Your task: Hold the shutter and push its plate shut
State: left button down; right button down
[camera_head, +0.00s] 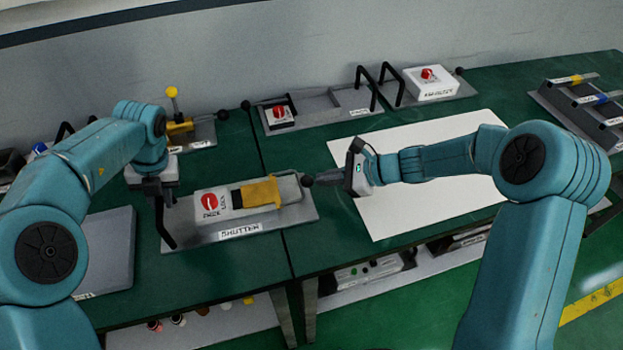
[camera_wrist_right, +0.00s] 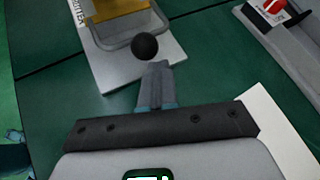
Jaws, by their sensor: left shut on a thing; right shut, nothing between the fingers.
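The shutter (camera_head: 285,215) is a grey base with a white body, a red dial (camera_head: 210,202) and a label on its front edge. Its yellow plate (camera_head: 258,192) sits right of the dial and also shows in the right wrist view (camera_wrist_right: 112,8). A black ball knob (camera_head: 307,180) ends its right side; the right wrist view shows it too (camera_wrist_right: 144,46). My left gripper (camera_head: 160,197) is shut on the black handle (camera_head: 164,230) at the shutter's left end. My right gripper (camera_head: 318,178) is shut and empty, its tips (camera_wrist_right: 157,68) at the ball; contact is unclear.
A white sheet (camera_head: 400,215) lies on the green table (camera_head: 345,255) under my right arm. Behind stand a grey unit (camera_head: 330,108) with black handles and a white box (camera_head: 430,82). A yellow-knobbed device (camera_head: 180,128) is behind left. A grey rack (camera_head: 580,105) is at right.

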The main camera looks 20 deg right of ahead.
pick_arm(q)
jog(key=shift+d+f, duration=0.1)
pick_arm(e)
jog(key=shift+a, duration=1.4)
jog(key=shift+d+r, duration=1.3)
jog(key=shift+r, duration=0.2)
jog(key=v, duration=1.2)
